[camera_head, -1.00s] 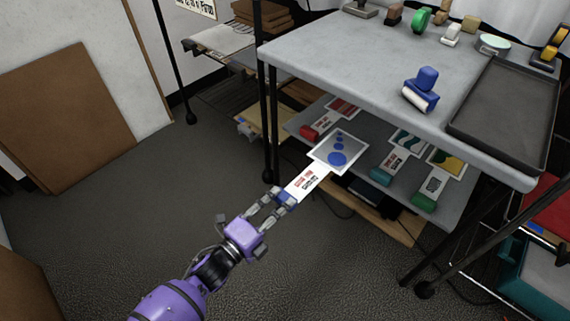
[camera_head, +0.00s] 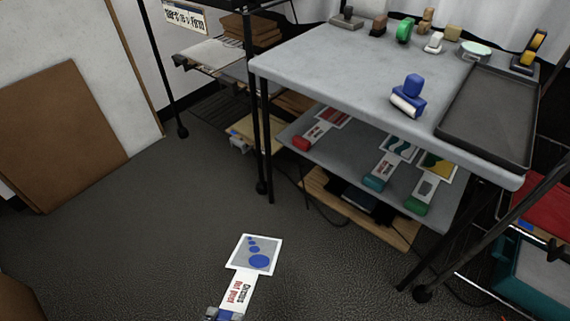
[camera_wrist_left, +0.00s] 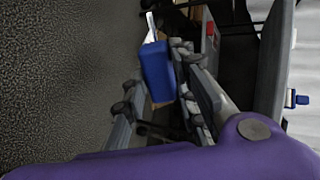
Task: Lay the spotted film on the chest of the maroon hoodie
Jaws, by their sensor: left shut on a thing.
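The spotted film (camera_head: 257,254) is a white-edged square with blue spots on a printed white strip. It hangs over the floor at the bottom middle of the head view. In the left wrist view its blue grip block (camera_wrist_left: 157,72) sits between the fingers of my left gripper (camera_wrist_left: 160,80), which is shut on it. The film's white part (camera_wrist_left: 151,27) shows there nearly edge-on. In the head view only the tips of my left gripper (camera_head: 222,315) show at the bottom edge. No maroon hoodie can be made out. My right gripper is out of view.
A grey table (camera_head: 340,72) at the right holds a blue roller (camera_head: 408,97), a dark tray (camera_head: 490,110) and small tools. Its lower shelf (camera_head: 345,165) holds other films with red, teal and green grips. Brown and white boards lean at the left. The middle floor is clear.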

